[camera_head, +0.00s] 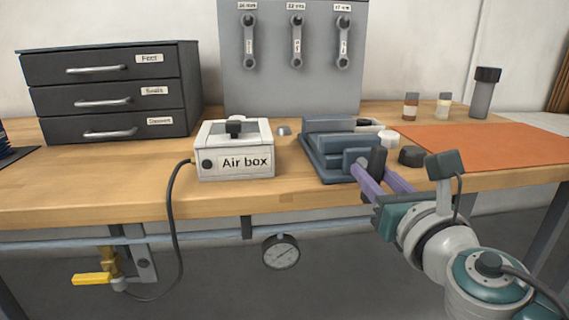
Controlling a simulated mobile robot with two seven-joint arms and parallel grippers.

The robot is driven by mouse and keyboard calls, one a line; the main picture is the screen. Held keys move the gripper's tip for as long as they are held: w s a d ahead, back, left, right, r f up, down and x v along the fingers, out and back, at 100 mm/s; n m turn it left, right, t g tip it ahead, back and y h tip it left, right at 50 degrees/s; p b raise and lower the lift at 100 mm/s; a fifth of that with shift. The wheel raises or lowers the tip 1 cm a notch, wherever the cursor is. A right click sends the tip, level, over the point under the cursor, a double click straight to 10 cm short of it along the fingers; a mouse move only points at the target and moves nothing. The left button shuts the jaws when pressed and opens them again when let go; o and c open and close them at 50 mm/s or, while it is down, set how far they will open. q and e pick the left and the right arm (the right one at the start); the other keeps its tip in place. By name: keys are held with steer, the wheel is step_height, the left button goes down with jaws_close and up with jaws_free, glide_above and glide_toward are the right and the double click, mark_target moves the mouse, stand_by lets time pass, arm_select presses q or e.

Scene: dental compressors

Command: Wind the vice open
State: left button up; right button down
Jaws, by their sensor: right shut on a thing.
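The blue-grey vice (328,142) stands on the bench right of centre, near the front edge. Its handle (378,158), a dark upright bar, is at the vice's front right. My right gripper (373,172), with purple fingers, reaches in from the lower right and is shut on the handle. The fingers partly cover the handle's lower part and the front of the vice. The gap between the vice jaws is hard to make out from here. My left gripper is not in view.
The Air box (210,165) with its hose stands left of the vice, and a black drawer cabinet (105,95) is further left. A white cap (389,139) and a dark round piece (412,156) lie close by the gripper. An orange mat (480,143) lies at right.

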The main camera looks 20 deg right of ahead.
steer(key=n+p, duration=0.2)
steer(key=n, duration=0.3)
steer(key=shift+n, duration=0.8)
steer(key=shift+n+p, duration=0.3)
steer(key=shift+p, duration=0.05)
steer(key=shift+n, duration=0.4)
steer(key=shift+r+n, duration=0.1)
steer(key=shift+n, duration=0.2)
stand_by(0.6)
steer(key=c, duration=0.7)
jaws_free()
